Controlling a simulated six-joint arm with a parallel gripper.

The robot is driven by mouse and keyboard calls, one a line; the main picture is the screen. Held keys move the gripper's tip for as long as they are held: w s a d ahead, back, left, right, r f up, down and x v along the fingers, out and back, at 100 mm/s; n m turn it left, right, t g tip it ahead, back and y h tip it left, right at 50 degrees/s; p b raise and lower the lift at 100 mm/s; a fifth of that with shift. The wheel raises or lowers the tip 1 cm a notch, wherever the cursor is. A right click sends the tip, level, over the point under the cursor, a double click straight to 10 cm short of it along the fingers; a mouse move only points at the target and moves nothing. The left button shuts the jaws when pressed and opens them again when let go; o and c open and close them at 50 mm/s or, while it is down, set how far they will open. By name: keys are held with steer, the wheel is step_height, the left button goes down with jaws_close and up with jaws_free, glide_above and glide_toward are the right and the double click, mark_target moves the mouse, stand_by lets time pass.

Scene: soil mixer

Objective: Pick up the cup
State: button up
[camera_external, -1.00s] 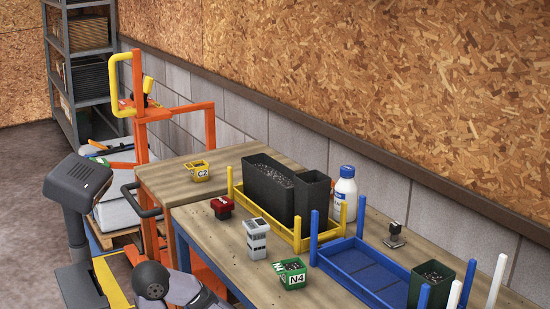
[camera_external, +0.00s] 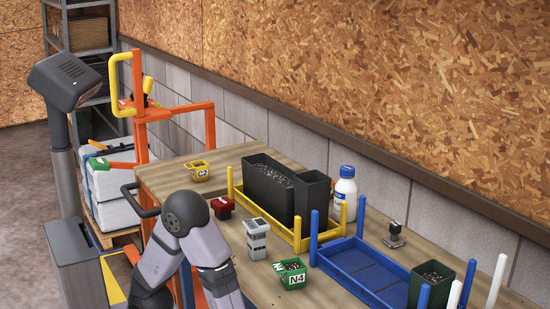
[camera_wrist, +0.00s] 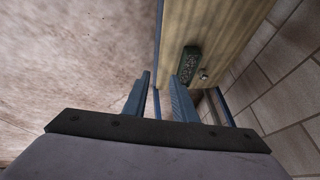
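Several small cups stand on the wooden table: a yellow cup marked C2 (camera_external: 199,171), a red cup (camera_external: 222,207) and a green cup marked N4 (camera_external: 292,273) holding dark bits. A taller dark green container (camera_external: 430,285) stands at the right. The pictures do not tell which one is the cup of the task. In the wrist view my gripper (camera_wrist: 167,62) is open, its two fingers apart with nothing between them. Beyond the right finger a dark green container with gravel (camera_wrist: 190,63) is on the wood. My gripper is out of the outside view.
A black two-part planter (camera_external: 268,190) sits in a yellow rack (camera_external: 238,207). A blue rack (camera_external: 350,270), a white bottle (camera_external: 345,190) and a grey device (camera_external: 257,240) stand nearby. An orange frame (camera_external: 190,110) is behind the table's left end.

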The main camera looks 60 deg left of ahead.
steer(key=s+a+r+m+y+p, duration=0.1)
steer(key=s+r+m+p, duration=0.3)
steer(key=r+p, duration=0.85)
steer(key=w+a+r+n+y+p, duration=0.1)
steer(key=w+a+r+n+p, duration=0.1)
steer(key=r+p, duration=0.75)
steer(key=w+a+r+n+y+p, duration=0.1)
steer(key=w+a+r+n+p, duration=0.15)
steer(key=r+p, duration=0.7)
steer(key=w+a+r+n+g+y+p, duration=0.1)
steer(key=w+a+r+n+p, duration=0.25)
steer(key=a+r+n, duration=0.75)
steer(key=w+a+r+n+g+y+p, duration=0.1)
steer(key=w+a+r+n+p, duration=0.4)
steer(key=a, duration=1)
steer(key=n+h+b, duration=0.1)
steer(key=n+b, duration=0.9)
steer(key=n, duration=0.5)
glide_above(301, 260)
step_height(301, 260, down, 7)
steer(key=shift+a+f, duration=0.1)
steer(key=n, duration=0.3)
